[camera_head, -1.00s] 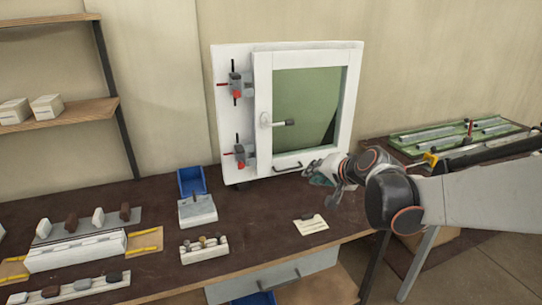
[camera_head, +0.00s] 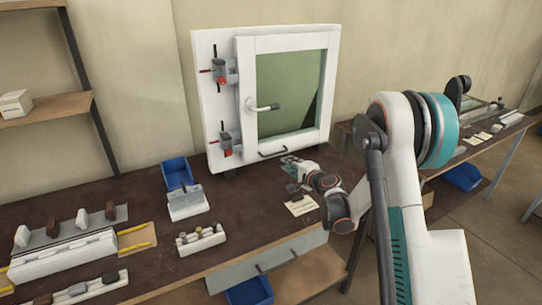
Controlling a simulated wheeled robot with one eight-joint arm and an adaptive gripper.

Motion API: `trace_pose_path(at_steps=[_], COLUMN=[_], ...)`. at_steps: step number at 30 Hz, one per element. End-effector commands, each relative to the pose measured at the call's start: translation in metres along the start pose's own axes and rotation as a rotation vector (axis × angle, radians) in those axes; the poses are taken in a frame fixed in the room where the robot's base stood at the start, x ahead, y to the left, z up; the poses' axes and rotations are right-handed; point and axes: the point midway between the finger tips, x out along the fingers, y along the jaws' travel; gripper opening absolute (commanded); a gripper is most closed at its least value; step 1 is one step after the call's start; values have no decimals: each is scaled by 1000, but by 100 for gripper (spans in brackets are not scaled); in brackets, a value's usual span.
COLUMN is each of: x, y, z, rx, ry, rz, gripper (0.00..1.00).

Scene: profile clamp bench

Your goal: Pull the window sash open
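The window sash (camera_head: 245,85) is a white frame around a green pane, set in a white panel (camera_head: 206,125) that stands upright on the bench. It looks closed against the panel. A lever handle (camera_head: 263,107) sits on its left stile, and a dark bow handle (camera_head: 273,152) is at its lower rail. Two clamps with red tips, an upper one (camera_head: 219,71) and a lower one (camera_head: 227,143), are on the panel's left side. My gripper (camera_head: 291,163) is low in front of the sash, just below and right of the bow handle. Its fingers are too small to judge.
A blue bin (camera_head: 177,172), a grey-white block (camera_head: 187,204), a rack of small round parts (camera_head: 201,239) and a paper card (camera_head: 301,205) lie on the dark bench (camera_head: 245,222). A shelf (camera_head: 45,105) stands at left. A second table (camera_head: 478,146) is at right.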

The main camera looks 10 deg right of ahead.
Motion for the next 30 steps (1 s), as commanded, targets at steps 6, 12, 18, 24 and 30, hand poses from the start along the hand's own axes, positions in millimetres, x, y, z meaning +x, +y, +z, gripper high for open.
trace_pose_path(at_steps=[6, 12, 18, 24, 30], x=[25, 64, 102, 127, 137], y=[2, 2, 2, 1, 0], z=[1, 1, 0, 1, 0], rx=[0, 0, -1, -1, -2], ry=[-2, -2, -1, -1, 0], rz=[0, 0, 0, 1, 1], gripper=[17, 17, 17, 17, 17])
